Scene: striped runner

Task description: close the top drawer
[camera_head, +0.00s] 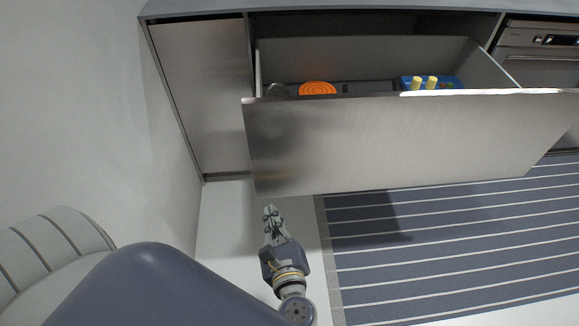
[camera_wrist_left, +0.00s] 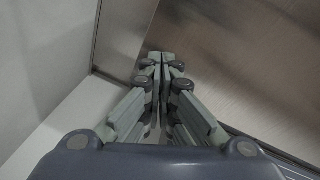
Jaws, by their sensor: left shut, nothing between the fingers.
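The top drawer (camera_head: 400,140) is pulled out, with its wide brushed-metal front facing me. In the head view my left gripper (camera_head: 269,210) is below the lower left part of the drawer front. Its fingers are shut and hold nothing. In the left wrist view the shut fingertips (camera_wrist_left: 161,58) point toward a metal front (camera_wrist_left: 235,60); I cannot tell whether they touch it. My right gripper shows in neither view.
The drawer holds an orange round item (camera_head: 317,89) and a blue container (camera_head: 447,81) with yellow-topped items. A closed metal cabinet panel (camera_head: 205,90) stands left of it, beside a white wall (camera_head: 90,100). An oven (camera_head: 540,70) is at right. A striped runner (camera_head: 450,240) covers the floor.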

